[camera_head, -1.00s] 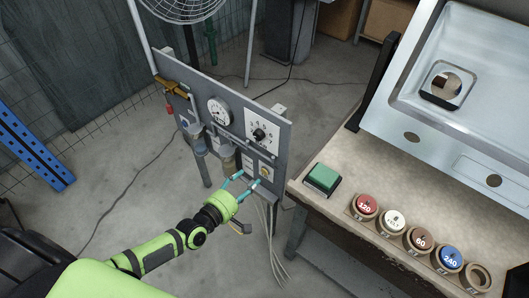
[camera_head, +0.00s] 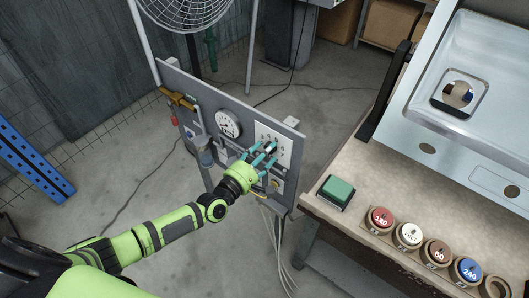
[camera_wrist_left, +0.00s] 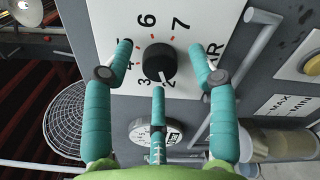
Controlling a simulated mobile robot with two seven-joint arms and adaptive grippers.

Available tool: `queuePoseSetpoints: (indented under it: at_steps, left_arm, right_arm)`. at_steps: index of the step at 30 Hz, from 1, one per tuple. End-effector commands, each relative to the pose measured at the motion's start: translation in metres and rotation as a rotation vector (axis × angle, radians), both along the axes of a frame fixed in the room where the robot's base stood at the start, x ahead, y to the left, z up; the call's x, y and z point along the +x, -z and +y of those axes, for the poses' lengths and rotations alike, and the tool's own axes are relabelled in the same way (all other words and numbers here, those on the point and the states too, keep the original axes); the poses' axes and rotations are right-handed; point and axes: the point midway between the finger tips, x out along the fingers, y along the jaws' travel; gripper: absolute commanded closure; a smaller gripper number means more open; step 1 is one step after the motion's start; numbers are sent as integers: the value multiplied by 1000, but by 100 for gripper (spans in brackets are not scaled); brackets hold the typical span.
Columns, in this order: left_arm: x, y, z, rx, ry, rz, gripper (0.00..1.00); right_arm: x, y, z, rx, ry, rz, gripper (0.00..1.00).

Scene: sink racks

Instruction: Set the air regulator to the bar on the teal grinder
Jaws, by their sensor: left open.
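The regulator's black knob (camera_wrist_left: 160,63) sits on a white dial plate (camera_wrist_left: 190,20) in the left wrist view. Numerals such as 2, 6 and 7 show around it; some are hidden by fingers. Its pale mark seems to lie near the 2 and 3. My left gripper (camera_head: 268,152) is open in front of the dial, its teal fingers spread around the knob (camera_wrist_left: 165,68); I cannot tell whether they touch it. In the head view, the fingers mostly cover the knob. I cannot identify a teal grinder or read a bar value. My right gripper is out of view.
The grey panel (camera_head: 215,85) also carries a pressure gauge (camera_head: 228,124) and a brass valve (camera_head: 177,99). A workbench (camera_head: 370,165) on the right holds a green block (camera_head: 336,191), several numbered discs (camera_head: 381,219) and a metal sink (camera_head: 500,80).

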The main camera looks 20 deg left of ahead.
Motion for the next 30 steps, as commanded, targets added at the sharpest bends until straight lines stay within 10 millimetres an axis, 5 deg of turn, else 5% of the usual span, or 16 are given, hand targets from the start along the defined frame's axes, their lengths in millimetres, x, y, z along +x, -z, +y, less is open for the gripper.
queuePoseSetpoints:
  at_steps: [3,7,20,30]
  left_arm:
    - [0,0,0,0,1,1,46]
    - [-1,0,0,0,1,1,98]
    - [-1,1,0,39,0,-13,98]
    - [-1,1,0,255,0,-91,98]
  right_arm:
    - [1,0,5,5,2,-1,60]
    - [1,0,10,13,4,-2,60]
    - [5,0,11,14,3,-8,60]
    - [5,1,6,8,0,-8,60]
